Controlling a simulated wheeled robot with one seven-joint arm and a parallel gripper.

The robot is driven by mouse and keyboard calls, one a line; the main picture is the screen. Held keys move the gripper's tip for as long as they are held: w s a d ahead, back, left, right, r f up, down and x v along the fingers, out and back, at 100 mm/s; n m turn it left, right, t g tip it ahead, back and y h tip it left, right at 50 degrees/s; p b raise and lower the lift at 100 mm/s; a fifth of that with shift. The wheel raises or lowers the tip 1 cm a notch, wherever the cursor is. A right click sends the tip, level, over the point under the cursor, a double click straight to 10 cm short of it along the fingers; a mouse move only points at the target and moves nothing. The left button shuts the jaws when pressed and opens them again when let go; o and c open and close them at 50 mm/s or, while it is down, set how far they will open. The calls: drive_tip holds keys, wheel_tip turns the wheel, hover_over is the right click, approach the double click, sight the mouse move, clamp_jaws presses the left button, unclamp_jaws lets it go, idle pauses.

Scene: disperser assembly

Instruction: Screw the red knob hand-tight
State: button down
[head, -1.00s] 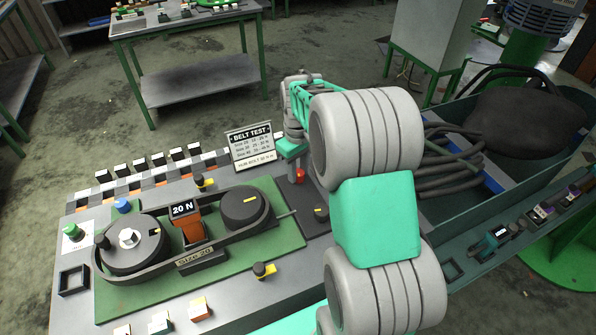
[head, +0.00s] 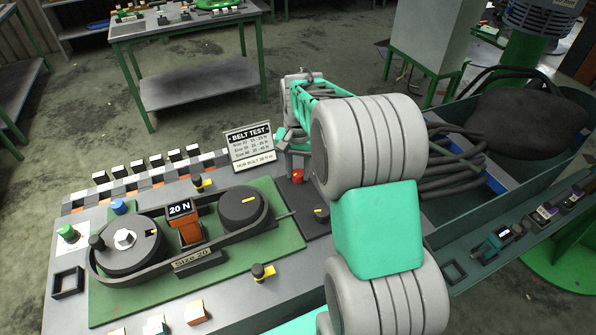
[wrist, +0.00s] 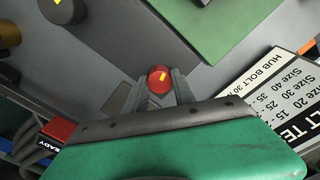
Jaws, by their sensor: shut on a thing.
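The red knob (wrist: 158,78) has a yellow mark on top and stands upright on a dark grey plate. It also shows in the head view (head: 297,176), just below my gripper. In the wrist view my gripper (wrist: 161,83) has one finger on each side of the knob and is shut on it. The knob's lower part and the thread under it are hidden. In the head view my arm and wrist cover part of the gripper, and its fingertips are hard to make out.
A "BELT TEST" sign (head: 250,147) stands close to my gripper. Left of the knob, a green board (head: 120,300) carries two belt pulleys and a "20 N" gauge (head: 181,208). A black knob with a yellow mark (head: 321,212) is near. A bin with coiled hoses (head: 455,170) lies right.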

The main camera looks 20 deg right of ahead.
sight(298, 173)
drive_tip(key=m, duration=0.4)
drive_tip(key=shift+m, duration=0.3)
drive_tip(key=m, duration=0.4)
drive_tip(key=shift+m+b, duration=0.4)
drive_tip(key=c, duration=1)
unclamp_jaws()
drive_tip(key=shift+c, duration=0.2)
wheel_tip(298, 173, up, 8)
drive_tip(key=shift+f+b, duration=0.1)
drive_tip(key=shift+b, duration=0.45)
